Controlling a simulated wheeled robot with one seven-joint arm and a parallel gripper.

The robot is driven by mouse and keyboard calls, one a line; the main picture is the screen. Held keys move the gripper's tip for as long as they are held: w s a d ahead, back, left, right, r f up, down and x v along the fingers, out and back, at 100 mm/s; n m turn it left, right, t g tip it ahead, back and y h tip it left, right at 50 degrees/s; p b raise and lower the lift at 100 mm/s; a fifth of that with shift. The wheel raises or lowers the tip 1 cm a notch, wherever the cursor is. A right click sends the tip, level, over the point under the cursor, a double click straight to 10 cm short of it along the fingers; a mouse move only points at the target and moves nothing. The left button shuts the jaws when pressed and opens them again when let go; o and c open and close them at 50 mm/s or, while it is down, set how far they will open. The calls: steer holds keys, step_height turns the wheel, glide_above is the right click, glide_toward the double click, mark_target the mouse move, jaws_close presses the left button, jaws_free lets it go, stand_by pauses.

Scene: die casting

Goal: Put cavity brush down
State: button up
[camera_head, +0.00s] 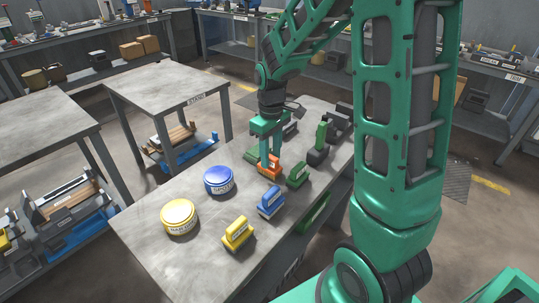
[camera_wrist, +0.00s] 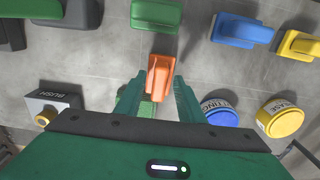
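An orange brush, apparently the cavity brush (camera_head: 270,168), is at the grey workbench (camera_head: 185,245), low beneath my gripper (camera_head: 270,152). In the wrist view, an orange handle-like piece (camera_wrist: 160,78) shows between the fingers of my gripper (camera_wrist: 160,88). Narrow gaps seem to separate it from both fingers, which look spread.
A blue brush (camera_head: 270,201), a yellow brush (camera_head: 237,232) and a green brush (camera_head: 297,174) stand nearby. A blue tin (camera_head: 219,180) and yellow tin (camera_head: 179,216) are to the left. The bench's near-left corner is clear.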

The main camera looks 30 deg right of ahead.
mark_target(271, 156)
step_height(271, 156, up, 12)
stand_by(0.5)
